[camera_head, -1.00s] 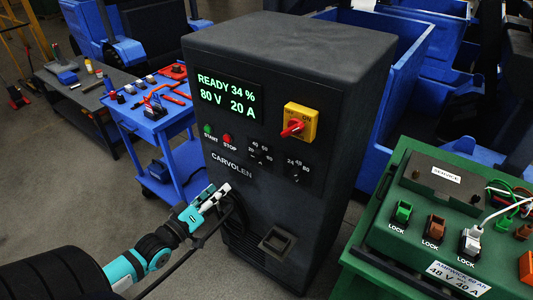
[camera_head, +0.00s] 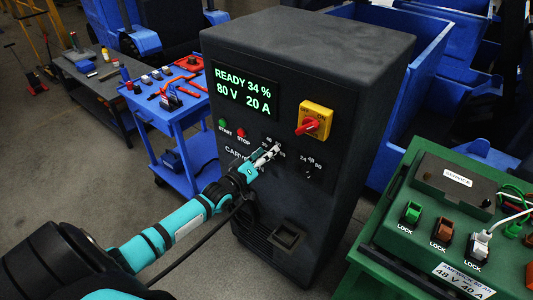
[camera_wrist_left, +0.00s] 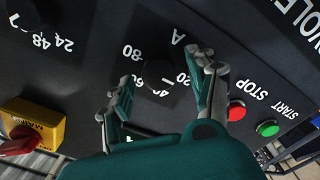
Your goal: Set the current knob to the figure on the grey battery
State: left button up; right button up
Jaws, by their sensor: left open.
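The current knob (camera_wrist_left: 160,66) is a dark round knob on the charger's front (camera_head: 290,228), ringed by 20, 40, 60, 80 and an A. Its pointer direction is hard to make out. My left gripper (camera_head: 268,155) is open at this knob and covers most of it in the head view. In the left wrist view, its fingers (camera_wrist_left: 164,84) stand on either side of the knob; contact cannot be told. The charger's display (camera_head: 245,92) reads READY 34 %, 80 V, 20 A. At right, a battery label (camera_head: 462,278) reads 48 V 40 A. My right gripper is out of view.
The voltage knob (camera_head: 308,172) sits right of my gripper, below the yellow and red main switch (camera_head: 312,124). Green START (camera_head: 223,124) and red STOP (camera_head: 238,132) buttons are to its left. A green unit (camera_head: 410,252) with LOCK connectors stands at right, a blue cart (camera_head: 178,125) at left.

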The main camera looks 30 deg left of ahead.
pick_arm(q)
jog(key=shift+w, duration=0.1)
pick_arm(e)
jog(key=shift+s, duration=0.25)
pick_arm(q)
jog(key=shift+c, duration=0.5)
jog(key=c, duration=1)
jog(key=shift+c, duration=0.2)
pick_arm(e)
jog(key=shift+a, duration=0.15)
